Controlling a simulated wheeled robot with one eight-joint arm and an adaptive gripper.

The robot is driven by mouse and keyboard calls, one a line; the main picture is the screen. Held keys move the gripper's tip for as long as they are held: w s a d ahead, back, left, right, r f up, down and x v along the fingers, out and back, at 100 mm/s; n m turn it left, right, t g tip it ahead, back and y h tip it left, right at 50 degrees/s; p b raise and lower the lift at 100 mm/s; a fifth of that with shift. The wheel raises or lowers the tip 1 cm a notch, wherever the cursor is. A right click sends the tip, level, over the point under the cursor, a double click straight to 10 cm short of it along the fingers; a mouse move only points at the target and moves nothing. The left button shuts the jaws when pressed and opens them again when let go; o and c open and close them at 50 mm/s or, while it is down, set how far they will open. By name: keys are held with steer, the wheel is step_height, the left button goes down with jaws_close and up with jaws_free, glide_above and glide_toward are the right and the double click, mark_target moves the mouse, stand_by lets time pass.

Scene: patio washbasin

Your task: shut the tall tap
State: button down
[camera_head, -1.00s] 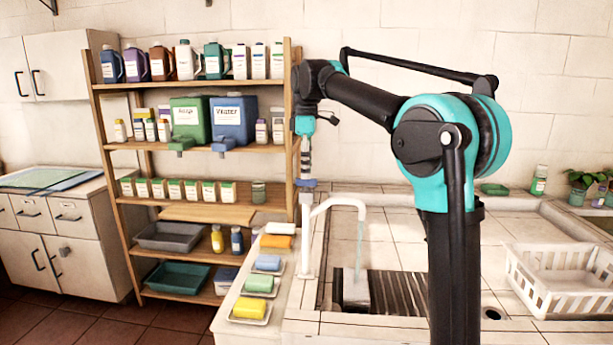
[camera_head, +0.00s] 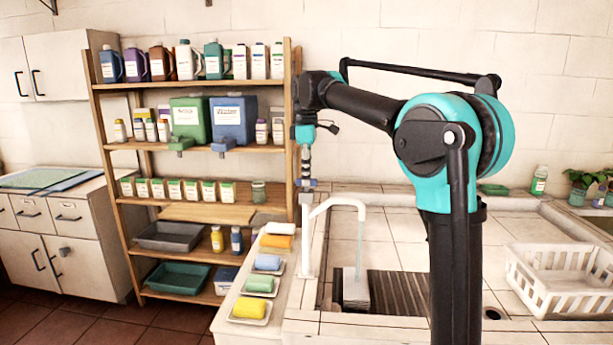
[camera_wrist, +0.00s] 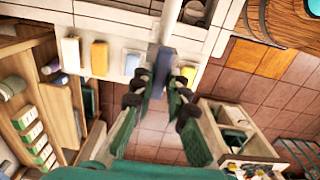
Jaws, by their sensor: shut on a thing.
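The tall tap (camera_head: 307,245) is a white post with an arched spout at the basin's left edge. A thin pale stream of water runs from the spout end into the basin. Its blue handle (camera_head: 307,184) sits on top of the post. My gripper (camera_head: 306,174) points down onto the handle from above. In the wrist view the dark fingers of my gripper (camera_wrist: 160,88) are on both sides of the blue handle (camera_wrist: 162,72), shut on it. The white tap post (camera_wrist: 171,22) shows beyond. The fingers partly hide the handle.
Several soaps on dishes, one a yellow soap (camera_head: 248,307), line the ledge left of the tap. A wooden shelf (camera_head: 200,146) with bottles stands close behind. A pale block (camera_head: 356,293) is under the stream. A white basket (camera_head: 560,285) is at right.

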steer(key=shift+m, duration=0.4)
steer(key=m, duration=0.3)
steer(key=shift+m, duration=0.4)
steer(key=m, duration=1.3)
steer(key=shift+m, duration=0.3)
steer(key=c, duration=1.5)
jaws_free()
